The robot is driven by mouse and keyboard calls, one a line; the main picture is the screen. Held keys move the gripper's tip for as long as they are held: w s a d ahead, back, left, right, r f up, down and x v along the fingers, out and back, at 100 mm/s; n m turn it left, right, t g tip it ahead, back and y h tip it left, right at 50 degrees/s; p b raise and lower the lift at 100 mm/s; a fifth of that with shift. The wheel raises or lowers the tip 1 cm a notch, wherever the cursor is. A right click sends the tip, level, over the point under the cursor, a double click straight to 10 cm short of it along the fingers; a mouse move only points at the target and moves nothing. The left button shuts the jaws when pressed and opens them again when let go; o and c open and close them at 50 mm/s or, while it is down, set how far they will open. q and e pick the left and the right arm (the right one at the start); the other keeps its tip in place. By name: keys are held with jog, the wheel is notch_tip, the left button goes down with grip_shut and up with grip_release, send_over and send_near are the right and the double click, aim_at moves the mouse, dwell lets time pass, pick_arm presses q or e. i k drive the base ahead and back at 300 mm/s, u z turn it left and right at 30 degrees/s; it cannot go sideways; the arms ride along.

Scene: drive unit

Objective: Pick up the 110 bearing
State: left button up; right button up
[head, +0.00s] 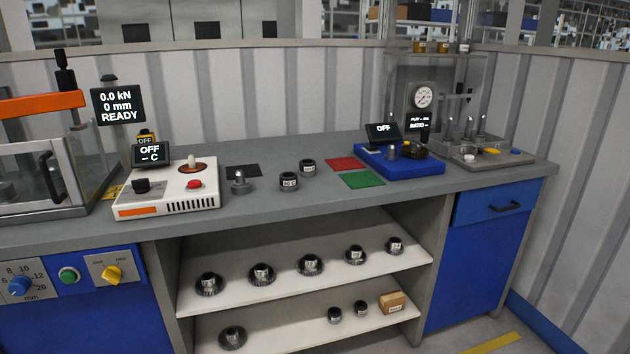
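No bearing can be read for certain as the 110 one; the labels are too small. A dark ring-shaped part with a white label (289,183) stands on the grey workbench, and a similar labelled part (308,168) stands just behind it to the right. Two more small dark labelled parts, one on the left (334,315) and one on the right (361,308), sit on the lower shelf. Neither of my grippers is in view.
The workbench (340,212) holds a white heater box (165,203), a metal post (240,183), red (345,163) and green (362,180) mats and a blue device (400,165). Several gears stand on the upper shelf (330,287). A cardboard box (392,302) is below. The bench's front middle is clear.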

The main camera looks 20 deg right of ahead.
aim_at(307, 167)
jog(key=u, duration=0.1)
jog(key=k, duration=0.6)
jog(key=z, duration=1.1)
jog(key=i, duration=1)
jog(key=u, duration=0.05)
